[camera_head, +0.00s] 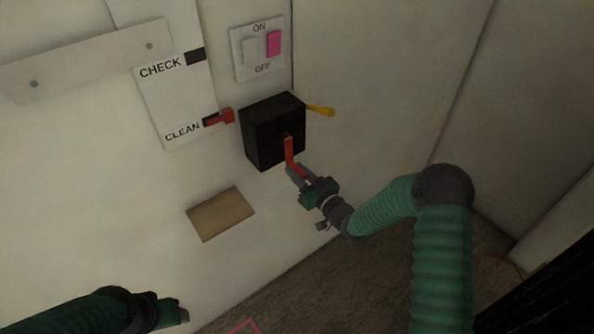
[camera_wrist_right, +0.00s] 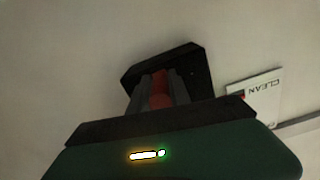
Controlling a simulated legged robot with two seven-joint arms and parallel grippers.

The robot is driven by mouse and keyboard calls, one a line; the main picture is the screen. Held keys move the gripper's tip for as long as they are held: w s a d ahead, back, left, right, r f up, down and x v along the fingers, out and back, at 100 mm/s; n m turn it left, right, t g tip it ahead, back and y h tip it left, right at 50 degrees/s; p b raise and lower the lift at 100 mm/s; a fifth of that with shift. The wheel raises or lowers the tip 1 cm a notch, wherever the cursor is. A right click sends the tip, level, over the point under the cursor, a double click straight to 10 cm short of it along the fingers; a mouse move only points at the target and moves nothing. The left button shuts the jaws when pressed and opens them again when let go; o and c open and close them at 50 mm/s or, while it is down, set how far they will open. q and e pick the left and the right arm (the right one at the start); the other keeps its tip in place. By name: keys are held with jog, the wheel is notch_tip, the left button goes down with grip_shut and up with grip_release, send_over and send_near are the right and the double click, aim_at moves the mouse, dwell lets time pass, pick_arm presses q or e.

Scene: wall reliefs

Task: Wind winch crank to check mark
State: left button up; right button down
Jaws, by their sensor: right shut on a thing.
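The black winch box (camera_head: 272,133) is fixed to the white wall. Its red crank (camera_head: 289,150) is on the front face and points down toward my right gripper (camera_head: 299,176). My right gripper is shut on the crank; in the right wrist view the red crank (camera_wrist_right: 160,90) shows between the two fingers, with the black box (camera_wrist_right: 190,62) behind. A white panel (camera_head: 175,105) left of the box carries a CHECK mark (camera_head: 195,56) above and a CLEAN mark below. A red pointer (camera_head: 222,117) is at the CLEAN mark. My left gripper (camera_head: 175,312) is low at the left, apart from everything.
A yellow lever (camera_head: 320,111) sticks out from the box's right side. An ON/OFF switch plate (camera_head: 250,50) is above the box. A brown block (camera_head: 220,213) is on the wall below. A wall corner and side wall stand to the right.

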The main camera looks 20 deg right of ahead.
jog(key=shift+a+r, duration=0.2)
jog(key=shift+a, duration=0.1)
jog(key=shift+w+d+r, duration=0.1)
jog(key=shift+d, duration=0.1)
